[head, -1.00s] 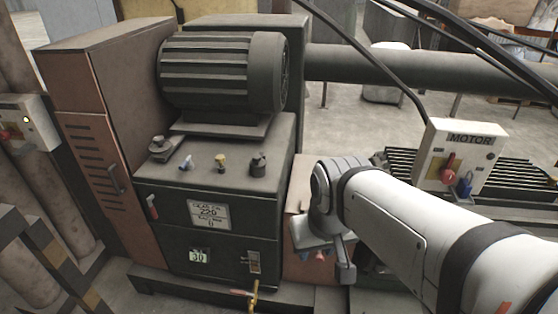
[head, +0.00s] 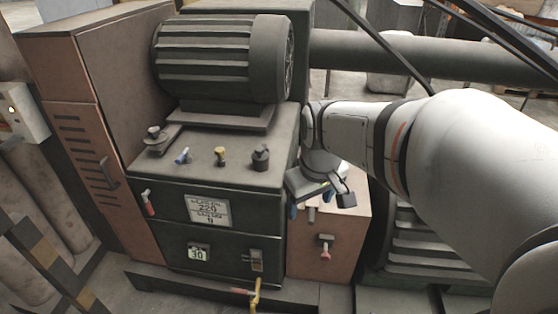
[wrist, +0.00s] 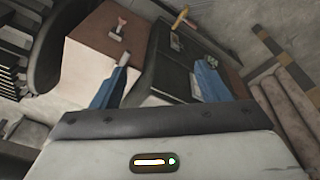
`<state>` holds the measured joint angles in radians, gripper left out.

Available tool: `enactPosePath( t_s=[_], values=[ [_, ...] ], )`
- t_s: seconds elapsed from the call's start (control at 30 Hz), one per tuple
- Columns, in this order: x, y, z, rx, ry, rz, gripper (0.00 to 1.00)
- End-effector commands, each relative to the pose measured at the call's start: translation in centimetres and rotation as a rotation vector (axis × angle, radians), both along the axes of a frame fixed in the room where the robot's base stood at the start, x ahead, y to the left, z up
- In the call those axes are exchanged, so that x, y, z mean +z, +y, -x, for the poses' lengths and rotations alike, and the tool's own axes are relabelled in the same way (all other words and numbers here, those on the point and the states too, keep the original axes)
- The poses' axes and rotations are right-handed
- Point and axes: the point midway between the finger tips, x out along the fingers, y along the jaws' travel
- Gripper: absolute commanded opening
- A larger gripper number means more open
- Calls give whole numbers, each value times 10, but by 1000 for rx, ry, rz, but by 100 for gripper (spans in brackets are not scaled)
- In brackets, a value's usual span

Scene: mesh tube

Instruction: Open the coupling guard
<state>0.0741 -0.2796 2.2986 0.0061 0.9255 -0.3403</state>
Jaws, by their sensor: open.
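The coupling guard appears to be the copper-brown box (head: 352,240) to the right of the dark gear case. Its front carries a small handle with a pinkish-red end (head: 326,246). The box shows in the wrist view (wrist: 92,38) at upper left, with the red-ended handle (wrist: 121,27) on it. My gripper (head: 311,207) is open, with blue fingers apart and nothing between them. In the head view it hangs over the upper part of the box, above the handle. My gripper partly hides the box's top.
The dark gear case (head: 165,205) with its motor (head: 220,62) stands directly left. A ribbed dark housing (head: 425,245) stands right of the box. A striped barrier (head: 50,262) is at far left.

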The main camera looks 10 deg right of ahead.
Motion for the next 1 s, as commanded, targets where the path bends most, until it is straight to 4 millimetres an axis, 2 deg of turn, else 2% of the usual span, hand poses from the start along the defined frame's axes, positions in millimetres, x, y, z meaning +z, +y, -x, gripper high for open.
enactPosePath(
  t_s=[0.03, 0.17, 0.33, 0.5, 0.6, 0.7, 0.83, 1.0],
  values=[
    [-23, -7, -24, 60, 22, 14, 73],
    [-55, -25, -78, 238, 63, 44, 84],
    [-112, -54, -145, 473, 115, 71, 98],
    [-176, -84, -200, 691, 157, 82, 99],
    [-206, -99, -221, 789, 172, 83, 99],
    [-228, -109, -235, 858, 183, 82, 99],
    [-241, -115, -243, 905, 188, 82, 99],
    [-261, -116, -244, 915, 191, 80, 99]
  ],
)
